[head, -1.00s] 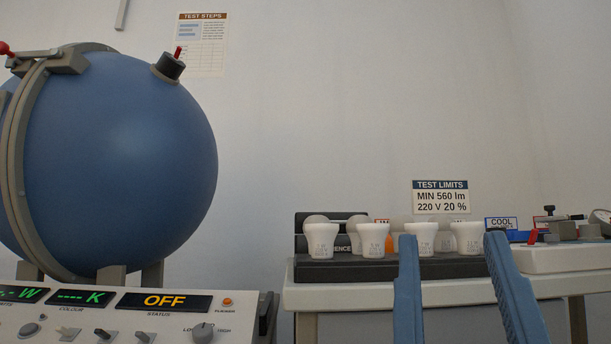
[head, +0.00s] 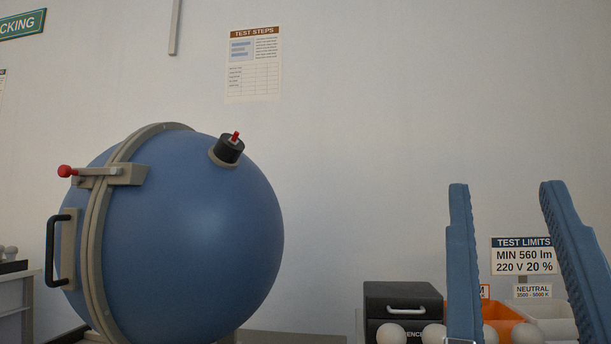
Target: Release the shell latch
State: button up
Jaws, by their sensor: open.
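The shell latch (head: 108,175) is a grey block with a lever ending in a red ball knob (head: 66,171). It sits high on the grey rim band (head: 97,235) of the large blue sphere (head: 200,240), at the left in the head view. The lever points left, across the rim seam. A black handle (head: 53,250) is on the sphere's left part, below the knob. My gripper (head: 505,188) is open and empty at the right, its two blue fingers pointing up. It is well apart from the latch, with the sphere's right side between.
A black port with a red pin (head: 229,148) stands on top of the sphere. Behind my fingers are a dark case (head: 402,301), an orange bin (head: 503,318), white bulbs (head: 391,334) and a test limits sign (head: 523,256). The space above the sphere is clear.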

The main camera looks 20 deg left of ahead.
aim_at(64, 171)
jog(key=k+u, duration=0.1)
jog(key=u, duration=0.4)
jog(key=l+u, duration=0.1)
jog(key=u, duration=0.35)
jog(key=k+u, duration=0.15)
jog(key=u, duration=0.35)
jog(key=k+j+u, duration=0.1)
jog(key=k+j, duration=0.05)
